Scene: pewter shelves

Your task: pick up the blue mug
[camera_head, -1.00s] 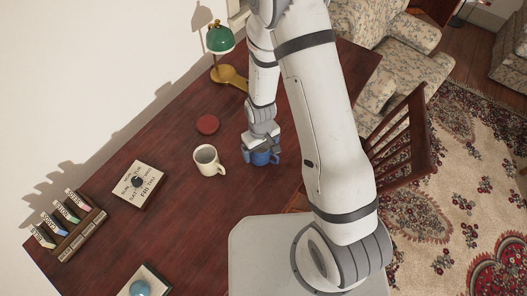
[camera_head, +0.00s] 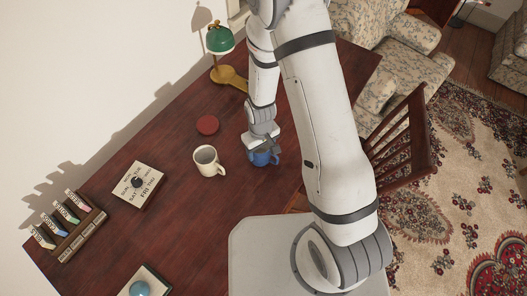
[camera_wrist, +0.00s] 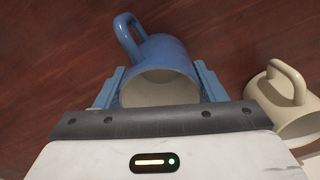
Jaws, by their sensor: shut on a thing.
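The blue mug (camera_head: 262,159) is at my gripper (camera_head: 262,148) in the head view, over the dark red wooden desk, partly hidden by the fingers. In the wrist view the blue mug (camera_wrist: 166,58) lies between the two blue fingers of my gripper (camera_wrist: 160,85). Its pale inside faces the camera and its handle points away to the upper left. The fingers are shut on the mug's sides. Whether the mug touches the desk or is lifted slightly, I cannot tell.
A cream mug (camera_head: 207,162) stands close to the left; it also shows in the wrist view (camera_wrist: 285,108). A wooden chair (camera_head: 400,145) stands at right.

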